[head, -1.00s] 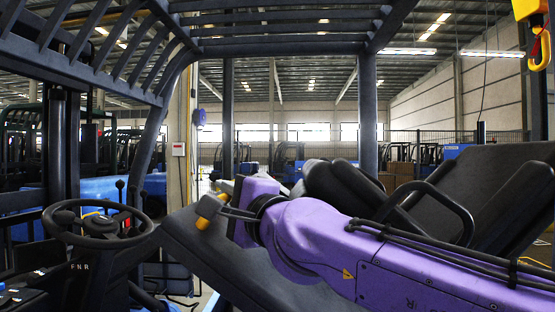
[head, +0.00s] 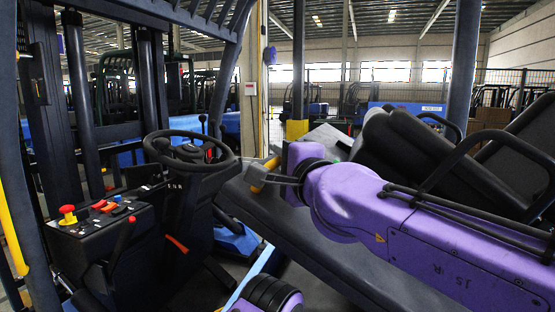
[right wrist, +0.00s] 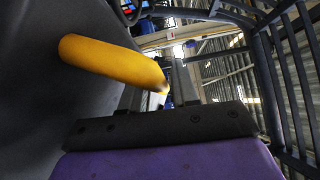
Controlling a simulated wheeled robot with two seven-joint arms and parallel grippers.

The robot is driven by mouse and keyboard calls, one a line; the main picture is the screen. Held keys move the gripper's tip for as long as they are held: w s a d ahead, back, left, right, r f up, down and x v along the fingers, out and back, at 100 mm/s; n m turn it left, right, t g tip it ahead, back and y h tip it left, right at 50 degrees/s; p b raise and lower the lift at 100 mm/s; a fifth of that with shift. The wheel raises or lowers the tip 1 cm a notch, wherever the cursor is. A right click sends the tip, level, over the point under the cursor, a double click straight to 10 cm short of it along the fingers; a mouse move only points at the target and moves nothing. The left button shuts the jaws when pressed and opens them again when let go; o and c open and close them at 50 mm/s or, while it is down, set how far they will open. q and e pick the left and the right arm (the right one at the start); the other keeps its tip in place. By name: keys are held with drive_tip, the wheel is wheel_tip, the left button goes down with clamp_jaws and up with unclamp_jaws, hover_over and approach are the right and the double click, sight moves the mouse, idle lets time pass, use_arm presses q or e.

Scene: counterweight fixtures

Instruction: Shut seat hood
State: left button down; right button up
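The seat hood (head: 320,238) is a dark tilted panel carrying the black seat (head: 405,150), and it stands raised at a slant. My left gripper is out of view; a purple part of mine shows at the bottom.
The steering wheel (head: 190,149) and a side console (head: 105,215) with a red knob and levers stand left of the hood. A dark cab post (head: 463,70) rises behind the seat. An armrest loop (head: 480,130) is close above my right arm.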

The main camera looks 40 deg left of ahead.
drive_tip(key=shift+w+f, duration=0.1)
drive_tip(key=shift+w, duration=0.15)
drive_tip(key=shift+s+a, duration=0.1)
